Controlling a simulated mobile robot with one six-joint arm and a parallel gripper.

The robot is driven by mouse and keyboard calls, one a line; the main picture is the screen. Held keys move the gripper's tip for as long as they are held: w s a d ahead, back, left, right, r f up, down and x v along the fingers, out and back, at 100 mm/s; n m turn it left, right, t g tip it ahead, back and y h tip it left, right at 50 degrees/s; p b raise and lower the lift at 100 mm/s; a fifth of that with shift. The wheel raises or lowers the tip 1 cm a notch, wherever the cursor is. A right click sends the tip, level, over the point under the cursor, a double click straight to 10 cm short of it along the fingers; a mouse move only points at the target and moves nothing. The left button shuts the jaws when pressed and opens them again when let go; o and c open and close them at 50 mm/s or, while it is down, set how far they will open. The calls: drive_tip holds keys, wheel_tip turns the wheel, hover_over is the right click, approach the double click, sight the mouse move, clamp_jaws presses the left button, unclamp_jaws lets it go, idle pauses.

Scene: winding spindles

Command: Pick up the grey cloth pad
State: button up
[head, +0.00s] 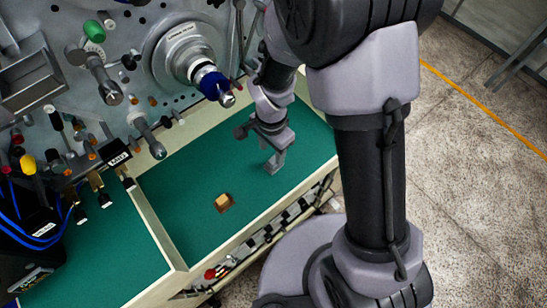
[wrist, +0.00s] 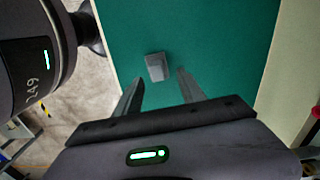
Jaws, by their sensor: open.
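The grey cloth pad (wrist: 157,66) shows in the wrist view as a small grey block shape on the green surface. It lies just beyond my fingertips, roughly in line with the gap between them. My gripper (wrist: 161,78) is open and nothing is between its fingers. In the head view my gripper (head: 273,165) points down over the right part of the green tray floor. There I cannot clearly tell the pad apart from the grey fingers. The height of the fingertips above the floor is hard to judge.
A tan block (head: 222,201) on a small brown patch sits on the green floor, front left of my gripper. Cream walls (head: 160,232) edge the tray. A machine panel with a blue-collared spindle (head: 212,84) and several knobs rises behind. Green floor between is clear.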

sight(274, 159)
drive_tip(key=f, duration=0.3)
drive_tip(key=f+b, duration=0.1)
drive_tip(key=f, duration=0.1)
drive_tip(key=shift+s+d+f, duration=0.15)
drive_tip(key=shift+d+f, duration=0.05)
drive_tip(key=shift+f, duration=0.2)
clamp_jaws()
drive_tip(key=shift+r, duration=0.1)
